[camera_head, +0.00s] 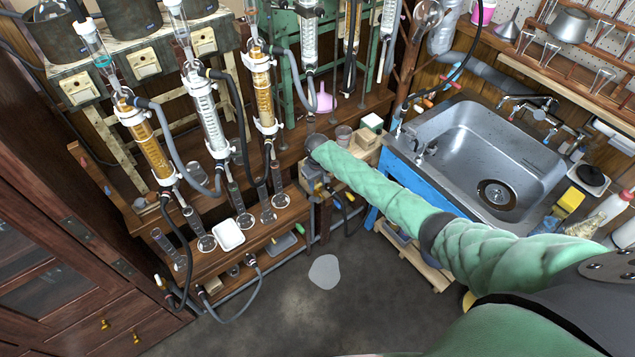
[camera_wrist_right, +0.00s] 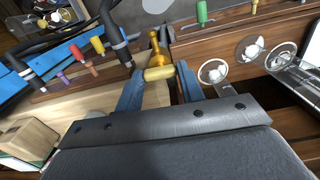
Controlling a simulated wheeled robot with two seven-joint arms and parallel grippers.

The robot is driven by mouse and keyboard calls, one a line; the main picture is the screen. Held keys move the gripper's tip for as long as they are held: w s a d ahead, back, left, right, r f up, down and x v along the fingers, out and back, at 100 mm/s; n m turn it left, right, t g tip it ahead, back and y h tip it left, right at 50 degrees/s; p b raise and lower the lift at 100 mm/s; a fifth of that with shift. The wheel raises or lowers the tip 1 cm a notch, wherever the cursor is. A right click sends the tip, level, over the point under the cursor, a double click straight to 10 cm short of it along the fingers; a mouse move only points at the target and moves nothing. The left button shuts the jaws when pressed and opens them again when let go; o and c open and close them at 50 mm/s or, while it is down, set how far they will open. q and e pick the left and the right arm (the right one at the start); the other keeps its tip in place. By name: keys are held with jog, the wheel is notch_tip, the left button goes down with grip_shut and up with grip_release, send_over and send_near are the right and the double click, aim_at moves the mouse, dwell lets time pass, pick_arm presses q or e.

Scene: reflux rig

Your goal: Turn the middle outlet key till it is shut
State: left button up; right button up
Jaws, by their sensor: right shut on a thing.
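In the right wrist view a brass outlet tap (camera_wrist_right: 155,45) has a short tan key handle (camera_wrist_right: 159,73). The brass body runs upward in the picture beyond the handle. In the head view my right gripper (camera_head: 316,190) is by the right end of the wooden bench, below my green-sleeved arm. The key is not clear there, so I cannot tell its angle to the pipe from that view. My left gripper is not in view.
Round glass bases (camera_wrist_right: 212,72) stand right of my fingers. A board with coloured pegs (camera_wrist_right: 97,45) is at left. The sink (camera_head: 490,150) stands right of my arm. Glass columns (camera_head: 205,110) stand left.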

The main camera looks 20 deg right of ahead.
jog(key=shift+w, duration=0.1)
jog(key=o, duration=1)
jog(key=shift+r, duration=0.1)
jog(key=shift+r, duration=0.3)
notch_tip(320, 180, up, 6)
jog(key=shift+f+b, duration=0.1)
jog(key=shift+b, duration=1)
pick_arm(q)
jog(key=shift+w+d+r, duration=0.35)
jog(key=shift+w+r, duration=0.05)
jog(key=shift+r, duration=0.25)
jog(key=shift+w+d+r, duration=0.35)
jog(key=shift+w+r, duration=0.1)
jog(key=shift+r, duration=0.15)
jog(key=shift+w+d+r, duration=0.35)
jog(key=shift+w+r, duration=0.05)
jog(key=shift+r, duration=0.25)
pick_arm(e)
jog(key=shift+r, duration=0.65)
